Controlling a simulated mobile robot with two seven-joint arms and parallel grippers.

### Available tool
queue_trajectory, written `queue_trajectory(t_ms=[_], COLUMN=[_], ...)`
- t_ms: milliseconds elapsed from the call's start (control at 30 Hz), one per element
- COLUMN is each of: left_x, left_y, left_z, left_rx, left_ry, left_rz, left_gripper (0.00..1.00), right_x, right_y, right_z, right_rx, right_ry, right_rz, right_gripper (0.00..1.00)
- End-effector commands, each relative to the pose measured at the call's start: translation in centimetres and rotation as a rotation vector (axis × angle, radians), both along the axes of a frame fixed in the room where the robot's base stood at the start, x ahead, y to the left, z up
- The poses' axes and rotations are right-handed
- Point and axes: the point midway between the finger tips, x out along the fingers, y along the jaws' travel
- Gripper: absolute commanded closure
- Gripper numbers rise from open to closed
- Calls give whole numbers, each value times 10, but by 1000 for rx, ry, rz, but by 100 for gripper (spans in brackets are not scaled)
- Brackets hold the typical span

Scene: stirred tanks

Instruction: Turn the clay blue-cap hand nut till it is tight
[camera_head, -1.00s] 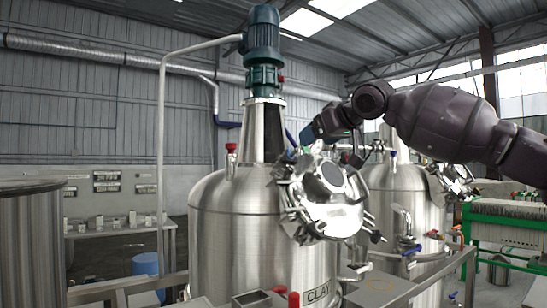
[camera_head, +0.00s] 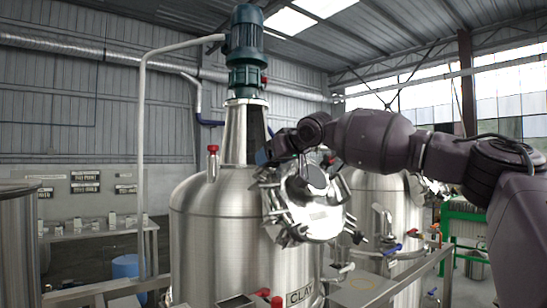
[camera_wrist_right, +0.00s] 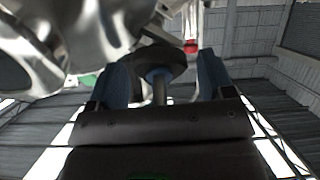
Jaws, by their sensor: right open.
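The clay tank (camera_head: 215,235) is a large steel vessel with a "CLAY" label. Its round, tilted hatch lid (camera_head: 322,215) has several clamps around the rim. My right gripper (camera_head: 268,155) is at the lid's upper left edge. In the right wrist view, my right gripper (camera_wrist_right: 165,68) is open, with one blue finger on each side of a dark round hand nut (camera_wrist_right: 150,62) with a blue part (camera_wrist_right: 159,74) at its middle. I cannot tell whether the fingers touch it. In the head view the nut is hidden by the gripper. My left gripper is not in view.
A motor (camera_head: 246,40) stands on the tank's neck. A red-topped fitting (camera_head: 213,160) rises left of the neck and shows in the wrist view (camera_wrist_right: 190,45). A second tank (camera_head: 375,195) stands behind to the right. A metal rail (camera_head: 400,280) runs in front.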

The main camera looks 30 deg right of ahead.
Motion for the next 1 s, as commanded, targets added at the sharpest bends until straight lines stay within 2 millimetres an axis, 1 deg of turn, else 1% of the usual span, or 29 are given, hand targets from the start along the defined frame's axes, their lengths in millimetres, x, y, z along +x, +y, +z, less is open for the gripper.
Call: queue_trajectory(t_ms=[300,367,633,833,1000], left_x=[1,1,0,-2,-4], left_y=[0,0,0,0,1], left_z=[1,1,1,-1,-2], left_rx=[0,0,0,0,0], left_ry=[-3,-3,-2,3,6], left_rz=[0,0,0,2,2], left_gripper=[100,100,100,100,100], right_x=[2,2,2,2,2], right_y=[0,0,0,0,0], right_z=[-1,-1,-1,-1,-2], right_rx=[0,0,0,9,54], right_ry=[0,-1,0,1,5], right_rz=[-1,-1,0,-6,-34], right_gripper=[25,33,74,74,74])
